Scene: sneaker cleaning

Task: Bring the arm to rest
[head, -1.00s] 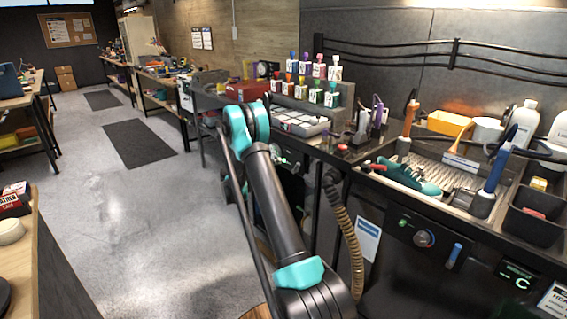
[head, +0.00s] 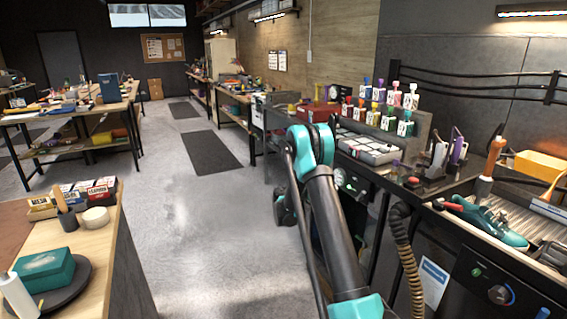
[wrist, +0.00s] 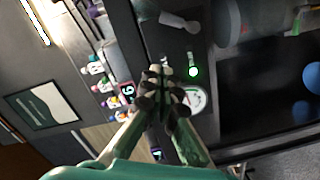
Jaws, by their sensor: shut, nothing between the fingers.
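My gripper (wrist: 160,78) shows in the wrist view, with its fingers brought together and nothing between them. Behind its fingertips is a dark panel with a lit green light (wrist: 193,71) and a round white dial (wrist: 194,101); I cannot tell the distance, but no contact shows. In the head view my arm reaches up from the bottom and bends at a teal joint, then folds down.
A teal sneaker (head: 488,222) lies in the basin at right. Small bottles (head: 389,118) and a grey tray (head: 369,149) stand on the bench beyond my arm. A workbench with a green box (head: 43,271) is at left. The grey floor (head: 200,225) between is clear.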

